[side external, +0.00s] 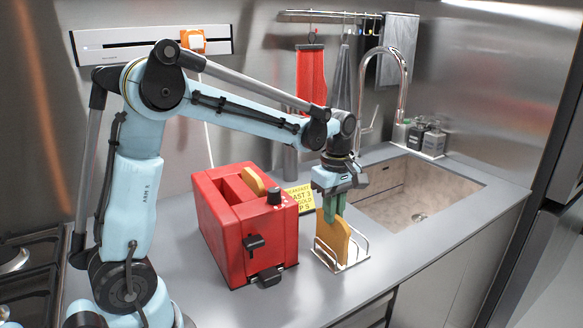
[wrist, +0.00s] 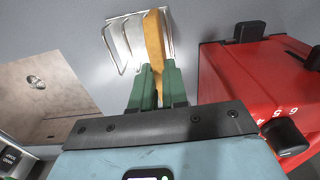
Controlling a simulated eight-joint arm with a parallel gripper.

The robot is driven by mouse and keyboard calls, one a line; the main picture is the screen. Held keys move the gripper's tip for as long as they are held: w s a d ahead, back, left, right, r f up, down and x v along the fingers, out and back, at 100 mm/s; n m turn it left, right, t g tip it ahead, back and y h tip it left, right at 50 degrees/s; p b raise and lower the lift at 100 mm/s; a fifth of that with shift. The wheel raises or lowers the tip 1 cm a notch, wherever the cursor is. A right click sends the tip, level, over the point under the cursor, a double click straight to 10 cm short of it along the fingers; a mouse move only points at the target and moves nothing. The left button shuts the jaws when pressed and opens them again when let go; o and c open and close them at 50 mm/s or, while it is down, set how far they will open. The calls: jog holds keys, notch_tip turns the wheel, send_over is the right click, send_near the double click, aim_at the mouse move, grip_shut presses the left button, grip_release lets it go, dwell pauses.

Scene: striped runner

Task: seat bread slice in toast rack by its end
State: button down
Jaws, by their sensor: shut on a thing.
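A tan bread slice (side external: 331,240) stands upright within the wire toast rack (side external: 359,250) on the counter. My gripper (side external: 333,207) is above the rack, pointing down, with its green fingers shut on the slice's upper part. In the wrist view the slice (wrist: 154,35) shows edge-on between the fingers (wrist: 156,85), beside the rack's wire loops (wrist: 112,45). I cannot tell whether the slice's lower end touches the rack's base. Another bread slice (side external: 253,181) sticks up from a slot of the red toaster (side external: 238,220).
The toaster stands close left of the rack in the side view, with its dial (side external: 274,195) and levers facing out. A yellow sign (side external: 301,197) is behind. The sink (side external: 410,190) and tap (side external: 401,75) are at back right. The counter front is clear.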

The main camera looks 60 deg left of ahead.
jog(key=shift+f, duration=0.65)
jog(key=c, duration=1.1)
grip_release()
jog(key=shift+c, duration=0.2)
notch_tip(320, 180, up, 12)
jog(key=s+d+f+m+t, duration=0.3)
jog(key=s+m, duration=0.3)
jog(key=m, duration=0.3)
jog(key=s+d+f+m+t, duration=0.3)
jog(key=s+f+m+t, duration=0.1)
jog(key=m, duration=0.5)
jog(key=shift+s+f, duration=0.5)
jog(key=shift+s, duration=0.7)
